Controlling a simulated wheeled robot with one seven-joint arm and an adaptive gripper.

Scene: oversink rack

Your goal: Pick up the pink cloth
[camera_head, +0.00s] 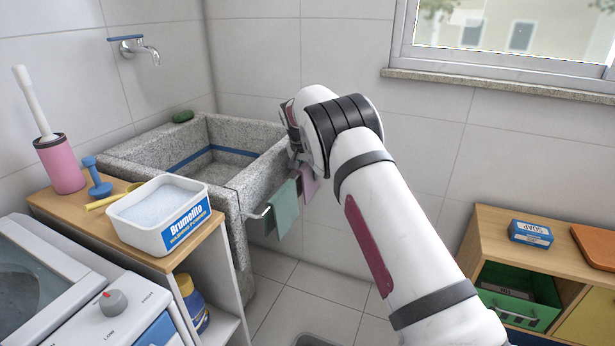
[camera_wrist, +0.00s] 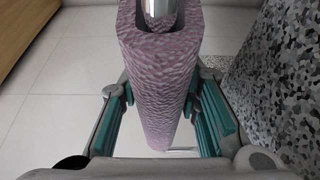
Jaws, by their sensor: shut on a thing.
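The pink cloth (camera_head: 309,186) hangs at the right front of the stone sink, beside a green cloth (camera_head: 283,208) on a metal rail (camera_head: 258,213). In the wrist view the pink cloth (camera_wrist: 162,75) is draped over the end of a shiny metal bar (camera_wrist: 161,12) and runs down between my fingers. My gripper (camera_wrist: 163,118) is shut on the pink cloth, with a teal-padded finger on each side of it. In the head view my arm hides the gripper's fingers and part of the cloth.
The speckled stone sink (camera_head: 240,205) stands close to my gripper, and its wall fills the right of the wrist view. A wooden shelf unit (camera_head: 150,255) with a Brumolite tub (camera_head: 165,240) is at left. A cabinet (camera_head: 500,228) stands at right.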

